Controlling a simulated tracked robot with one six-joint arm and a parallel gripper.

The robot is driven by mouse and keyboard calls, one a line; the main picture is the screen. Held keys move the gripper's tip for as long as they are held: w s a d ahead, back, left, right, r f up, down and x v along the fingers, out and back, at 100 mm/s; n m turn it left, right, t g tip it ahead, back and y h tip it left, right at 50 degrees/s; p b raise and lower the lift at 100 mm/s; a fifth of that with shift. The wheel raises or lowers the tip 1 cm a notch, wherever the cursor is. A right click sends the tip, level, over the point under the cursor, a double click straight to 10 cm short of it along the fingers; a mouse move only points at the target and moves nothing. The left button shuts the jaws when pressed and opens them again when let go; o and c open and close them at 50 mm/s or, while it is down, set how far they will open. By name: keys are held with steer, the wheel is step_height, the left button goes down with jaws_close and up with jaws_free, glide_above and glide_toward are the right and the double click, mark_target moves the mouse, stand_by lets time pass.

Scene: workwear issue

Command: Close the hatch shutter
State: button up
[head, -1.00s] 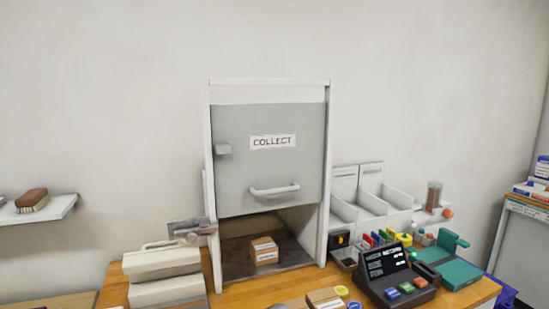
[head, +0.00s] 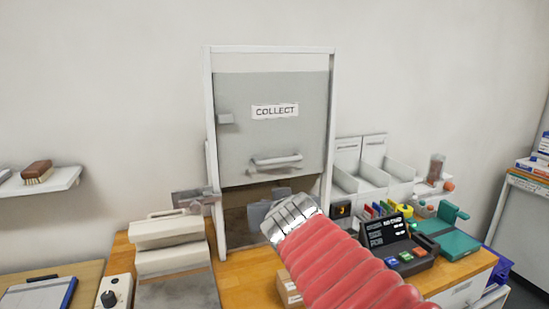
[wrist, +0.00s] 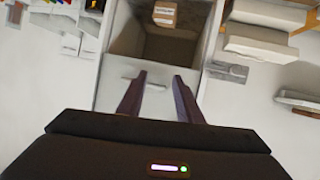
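The hatch shutter (head: 240,140) is a grey panel marked COLLECT in a white frame (head: 209,130). It is partly lowered, with an open gap below it. Its pale bar handle (head: 276,161) is near the lower edge. My gripper (head: 268,200) is in front of the gap, just below the handle in the head view. In the wrist view my gripper (wrist: 159,76) has its two dark fingers apart and empty. The handle (wrist: 146,84) shows between and beyond them; I cannot tell any contact. A small carton (wrist: 165,13) sits inside the hatch; my arm hides it in the head view.
White bins (head: 375,180), a dark card terminal (head: 390,245) and a green device (head: 450,240) stand right. A brush (head: 37,172) lies on a wall shelf. The wall above is clear.

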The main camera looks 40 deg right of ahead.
steer(key=w+d+r+t, duration=0.1)
steer(key=d+r, duration=0.1)
steer(key=d, duration=0.1)
steer(key=w+d+r+t, duration=0.1)
steer(key=w+d+r, duration=0.1)
steer(key=d+r, duration=0.1)
steer(key=w+d+r+n+t, duration=0.1)
steer(key=w+d+r+t, duration=0.1)
steer(key=d+r, duration=0.1)
steer(key=shift+d+y, duration=0.4)
jaws_close()
steer(key=shift+w+d+r+n+t+y, duration=0.15)
steer(key=shift+d+n+t+y, duration=0.25)
steer(key=shift+y, duration=0.3)
